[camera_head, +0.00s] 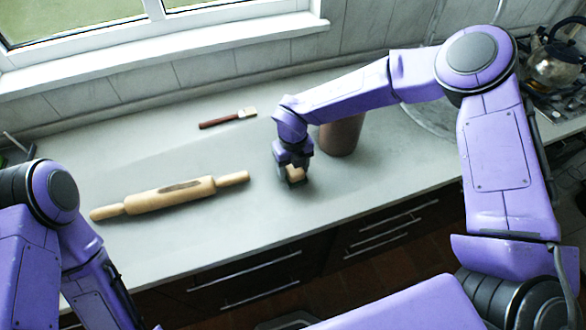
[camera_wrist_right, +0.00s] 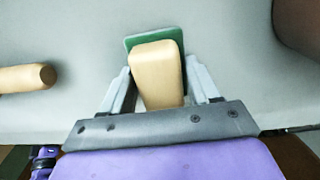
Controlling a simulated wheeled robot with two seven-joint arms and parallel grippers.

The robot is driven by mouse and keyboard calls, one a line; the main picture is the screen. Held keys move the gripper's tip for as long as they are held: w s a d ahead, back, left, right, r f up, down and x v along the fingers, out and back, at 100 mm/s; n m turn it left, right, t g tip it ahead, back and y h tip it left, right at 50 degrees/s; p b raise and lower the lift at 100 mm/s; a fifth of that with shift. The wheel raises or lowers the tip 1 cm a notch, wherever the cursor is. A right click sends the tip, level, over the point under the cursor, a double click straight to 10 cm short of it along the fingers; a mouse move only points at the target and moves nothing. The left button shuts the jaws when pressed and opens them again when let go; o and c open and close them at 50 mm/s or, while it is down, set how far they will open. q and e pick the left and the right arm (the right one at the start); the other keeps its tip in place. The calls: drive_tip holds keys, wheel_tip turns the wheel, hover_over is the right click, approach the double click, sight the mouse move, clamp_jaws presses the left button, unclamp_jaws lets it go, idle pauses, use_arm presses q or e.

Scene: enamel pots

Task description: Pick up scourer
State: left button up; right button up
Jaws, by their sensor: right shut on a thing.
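The scourer (camera_wrist_right: 155,72) has a tan block on top of a green pad and lies between the two fingers of my right gripper (camera_wrist_right: 158,80) in the right wrist view. The right gripper is shut on it. In the head view the scourer (camera_head: 296,174) shows as a small tan patch under my right gripper (camera_head: 292,170), at or just above the counter; I cannot tell if it touches. The gripper hides most of it there. My left arm comes in at the lower left of the head view, but its gripper is out of view.
A rolling pin (camera_head: 170,195) lies left of the right gripper on the grey counter (camera_head: 225,240). A brush (camera_head: 228,118) lies further back. A brown pot (camera_head: 342,134) stands close right, behind my forearm. A kettle (camera_head: 556,62) stands on the stove at the far right.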

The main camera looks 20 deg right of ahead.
drive_tip(key=shift+r, duration=0.1)
drive_tip(key=shift+r, duration=0.25)
wheel_tip(320, 180, up, 3)
drive_tip(key=shift+s+a+f+b, duration=0.1)
drive_tip(key=shift+f+b, duration=0.05)
drive_tip(key=shift+b, duration=0.4)
drive_tip(key=s+r, duration=0.1)
drive_tip(key=s+a+r+b, duration=0.1)
drive_tip(key=s+r+b, duration=0.1)
drive_tip(key=r, duration=0.1)
drive_tip(key=shift+s+a+r, duration=0.1)
drive_tip(key=shift+s+a, duration=0.05)
drive_tip(key=shift+a, duration=0.2)
drive_tip(key=s+a+r+b, duration=0.2)
drive_tip(key=s+a+r, duration=0.2)
drive_tip(key=s, duration=0.5)
drive_tip(key=shift+a+r+b, duration=0.35)
drive_tip(key=shift+r+b, duration=0.05)
drive_tip(key=shift+r, duration=0.3)
drive_tip(key=shift+o, duration=0.8)
